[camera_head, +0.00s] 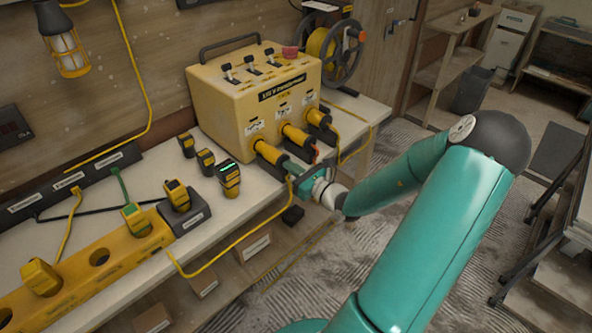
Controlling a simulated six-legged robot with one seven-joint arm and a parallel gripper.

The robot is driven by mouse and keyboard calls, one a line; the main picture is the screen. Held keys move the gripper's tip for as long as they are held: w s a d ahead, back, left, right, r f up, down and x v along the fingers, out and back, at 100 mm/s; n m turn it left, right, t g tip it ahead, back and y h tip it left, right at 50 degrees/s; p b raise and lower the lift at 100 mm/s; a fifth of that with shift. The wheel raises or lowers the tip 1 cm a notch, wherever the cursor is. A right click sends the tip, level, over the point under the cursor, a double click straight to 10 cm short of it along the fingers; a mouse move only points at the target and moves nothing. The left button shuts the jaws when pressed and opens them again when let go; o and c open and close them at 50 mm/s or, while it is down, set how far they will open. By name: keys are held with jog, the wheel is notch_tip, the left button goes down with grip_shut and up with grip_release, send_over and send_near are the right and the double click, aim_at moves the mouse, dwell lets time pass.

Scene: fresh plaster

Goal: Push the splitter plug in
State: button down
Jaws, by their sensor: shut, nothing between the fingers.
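A yellow power box (222,108) stands on the bench with several sockets low on its front. Thick yellow-and-black plugs sit at these sockets: a left one (269,154), a middle one (294,135) and a right one (320,118). A long yellow splitter bar (75,272) lies at the left, and its yellow cable runs along the bench edge up towards the left plug. How deep each plug sits cannot be told. My gripper (306,180) is shut and empty, just in front of and below the left and middle plugs; whether it touches one is unclear.
Small yellow-and-black devices (229,178) stand on the bench left of the plugs, one with a lit green display. A cable reel (331,52) stands behind the box. Loose yellow cables hang by the bench's front edge.

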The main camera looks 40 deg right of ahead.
aim_at(281, 159)
jog(key=w, duration=0.4)
jog(key=shift+w+a, duration=0.15)
jog(key=shift+w, duration=0.3)
jog(key=shift+w+r, duration=0.1)
